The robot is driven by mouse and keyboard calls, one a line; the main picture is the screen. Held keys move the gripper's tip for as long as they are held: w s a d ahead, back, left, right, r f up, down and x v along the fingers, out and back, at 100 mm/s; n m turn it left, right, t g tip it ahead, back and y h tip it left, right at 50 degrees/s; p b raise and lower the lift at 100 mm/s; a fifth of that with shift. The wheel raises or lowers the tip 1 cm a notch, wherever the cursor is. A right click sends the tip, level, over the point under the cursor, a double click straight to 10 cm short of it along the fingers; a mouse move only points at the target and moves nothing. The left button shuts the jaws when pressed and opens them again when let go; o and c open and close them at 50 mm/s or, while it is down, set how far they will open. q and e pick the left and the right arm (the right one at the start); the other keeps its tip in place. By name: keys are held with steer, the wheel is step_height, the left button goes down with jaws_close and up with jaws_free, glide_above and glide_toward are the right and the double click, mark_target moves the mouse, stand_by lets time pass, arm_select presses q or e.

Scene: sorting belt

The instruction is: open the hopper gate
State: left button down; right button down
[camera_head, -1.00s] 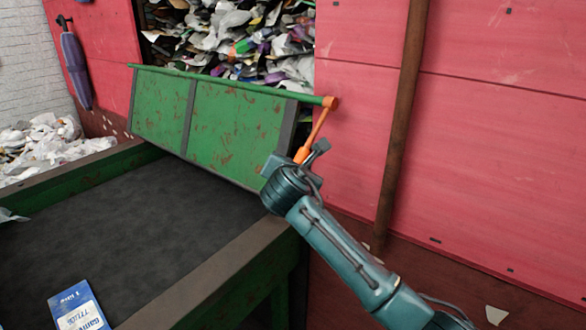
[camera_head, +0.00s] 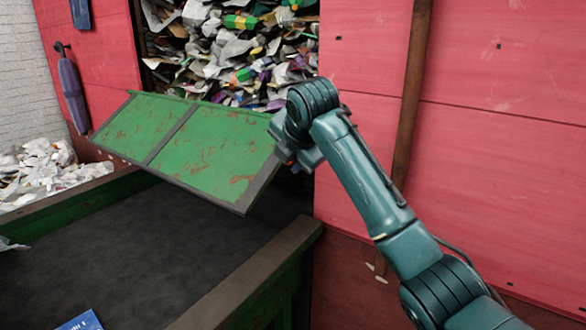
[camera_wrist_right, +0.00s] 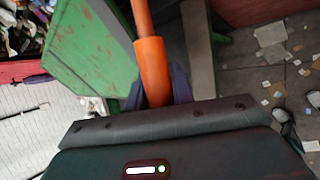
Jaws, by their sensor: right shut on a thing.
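The green hopper gate (camera_head: 200,145) hangs tilted outward over the belt, its lower edge well clear of the belt. Waste shows in the hopper opening behind it. My right gripper (camera_head: 296,152) is at the gate's right end, and my wrist hides most of the lever there. In the right wrist view, my right gripper (camera_wrist_right: 156,93) is shut on the orange grip of the lever (camera_wrist_right: 152,66). The green gate (camera_wrist_right: 92,48) also shows beyond it on the left. My left gripper is not in view.
The dark belt (camera_head: 90,255) runs below the gate, with a raised side rail (camera_head: 255,275) on the right. A blue packet (camera_head: 82,322) lies on the belt at the bottom edge. A brown pipe (camera_head: 411,100) stands against the red wall (camera_head: 500,150) on the right. Litter is scattered on the floor (camera_wrist_right: 275,75).

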steer(key=shift+r, duration=0.6)
steer(key=c, duration=1.6)
jaws_free()
steer(key=o, duration=0.4)
steer(key=shift+f, duration=0.2)
arm_select(q)
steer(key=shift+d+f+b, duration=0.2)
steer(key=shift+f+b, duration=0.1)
steer(key=shift+b, duration=0.95)
arm_select(e)
steer(key=v, duration=1.3)
steer(key=shift+r, duration=0.15)
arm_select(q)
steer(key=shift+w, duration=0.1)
arm_select(e)
steer(key=shift+d, duration=0.1)
